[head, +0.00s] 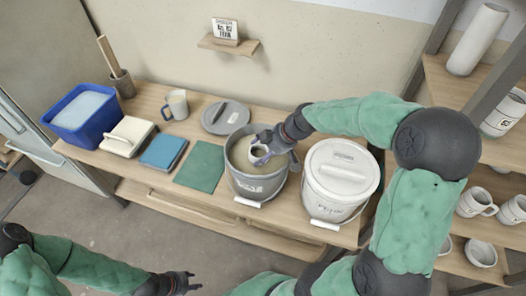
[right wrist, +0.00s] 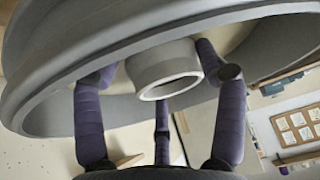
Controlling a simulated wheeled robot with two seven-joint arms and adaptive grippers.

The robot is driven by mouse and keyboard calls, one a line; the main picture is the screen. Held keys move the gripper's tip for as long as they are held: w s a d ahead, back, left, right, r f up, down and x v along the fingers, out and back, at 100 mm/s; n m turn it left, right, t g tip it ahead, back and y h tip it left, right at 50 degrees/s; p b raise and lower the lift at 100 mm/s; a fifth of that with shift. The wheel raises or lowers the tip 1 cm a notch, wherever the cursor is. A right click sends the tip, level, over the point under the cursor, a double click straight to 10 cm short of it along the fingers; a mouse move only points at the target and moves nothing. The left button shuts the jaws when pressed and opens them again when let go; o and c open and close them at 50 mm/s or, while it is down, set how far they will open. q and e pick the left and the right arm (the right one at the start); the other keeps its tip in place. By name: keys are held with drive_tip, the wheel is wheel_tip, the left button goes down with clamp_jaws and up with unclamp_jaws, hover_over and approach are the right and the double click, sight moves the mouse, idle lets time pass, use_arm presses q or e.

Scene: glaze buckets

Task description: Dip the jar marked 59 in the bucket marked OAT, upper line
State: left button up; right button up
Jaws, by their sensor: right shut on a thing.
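A light grey jar (head: 260,156) is in my right gripper (head: 262,146) at the mouth of the open grey bucket (head: 258,186). The bucket holds pale beige glaze and has a label on its front too small to read. In the right wrist view my purple fingers (right wrist: 163,110) close around the jar (right wrist: 164,72), with its open rim visible; the bucket's rim (right wrist: 60,65) arches around them. How deep the jar sits, its number and any line are not legible. My left gripper (head: 183,283) is empty, its fingers apart, low over the floor.
A white lidded bucket (head: 341,183) stands right of the grey one. Shelves with mugs (head: 476,202) stand right.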

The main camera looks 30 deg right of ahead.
drive_tip(key=shift+r, duration=0.1)
wheel_tip(320, 180, up, 9)
drive_tip(key=p, duration=0.5)
drive_tip(key=shift+r, duration=0.15)
idle(0.4)
drive_tip(key=shift+r, duration=0.1)
idle(1.7)
wheel_tip(320, 180, up, 7)
drive_tip(key=p, duration=0.4)
drive_tip(key=shift+r, duration=0.2)
idle(0.4)
